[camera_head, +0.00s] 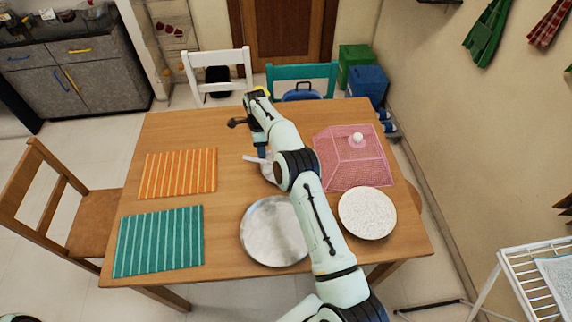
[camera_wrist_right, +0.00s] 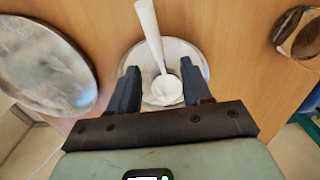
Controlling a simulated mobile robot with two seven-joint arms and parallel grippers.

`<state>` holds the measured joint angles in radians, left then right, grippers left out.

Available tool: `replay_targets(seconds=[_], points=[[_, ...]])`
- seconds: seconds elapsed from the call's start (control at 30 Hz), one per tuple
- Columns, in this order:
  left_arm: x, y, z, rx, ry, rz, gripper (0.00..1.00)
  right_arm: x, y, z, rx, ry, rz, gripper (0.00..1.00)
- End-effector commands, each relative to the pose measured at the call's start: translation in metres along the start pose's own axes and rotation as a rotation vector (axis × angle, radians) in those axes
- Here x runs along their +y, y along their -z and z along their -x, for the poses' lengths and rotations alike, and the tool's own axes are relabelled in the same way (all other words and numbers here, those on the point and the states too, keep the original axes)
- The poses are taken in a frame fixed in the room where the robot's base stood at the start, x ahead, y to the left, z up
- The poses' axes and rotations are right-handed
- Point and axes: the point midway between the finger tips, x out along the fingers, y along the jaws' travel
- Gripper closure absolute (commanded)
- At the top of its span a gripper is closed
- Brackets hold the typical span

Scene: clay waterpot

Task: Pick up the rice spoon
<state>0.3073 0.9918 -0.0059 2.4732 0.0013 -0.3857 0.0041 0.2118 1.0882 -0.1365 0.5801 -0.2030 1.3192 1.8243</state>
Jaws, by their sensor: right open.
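The white rice spoon shows in the right wrist view, with its long handle (camera_wrist_right: 148,28) pointing up the picture and its rounded bowl (camera_wrist_right: 167,89) on a small shiny plate (camera_wrist_right: 190,50). In the head view only part of its pale handle (camera_head: 254,159) shows; my right arm hides the rest. My right gripper (camera_wrist_right: 162,86) is open, with one dark finger on each side of the spoon's bowl in the wrist view. I cannot tell whether a finger touches it. In the head view the gripper (camera_head: 262,151) is mostly behind my arm. My left gripper is not in view.
A round metal tray (camera_head: 262,235), a speckled plate (camera_head: 367,213) and a pink mesh cover (camera_head: 352,165) are on the wooden table (camera_head: 225,135). Orange (camera_head: 178,173) and teal (camera_head: 158,242) striped mats lie left. A brown shiny vessel (camera_wrist_right: 300,33) shows at the wrist view's right.

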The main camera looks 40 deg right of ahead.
Motion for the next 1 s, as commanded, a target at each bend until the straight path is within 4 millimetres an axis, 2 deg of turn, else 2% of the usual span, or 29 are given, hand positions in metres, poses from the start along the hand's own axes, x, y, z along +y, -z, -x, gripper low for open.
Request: replay_targets(seconds=[0.2,0.33,1.0], points=[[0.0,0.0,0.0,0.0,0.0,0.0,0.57,0.005,-0.003,-0.034,0.002,-0.005,0.001,0.51],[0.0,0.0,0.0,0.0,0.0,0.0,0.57,0.004,-0.003,-0.047,0.0,-0.002,0.001,0.51],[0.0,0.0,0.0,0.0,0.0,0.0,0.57,0.004,-0.003,-0.053,0.001,-0.002,0.001,0.51]])
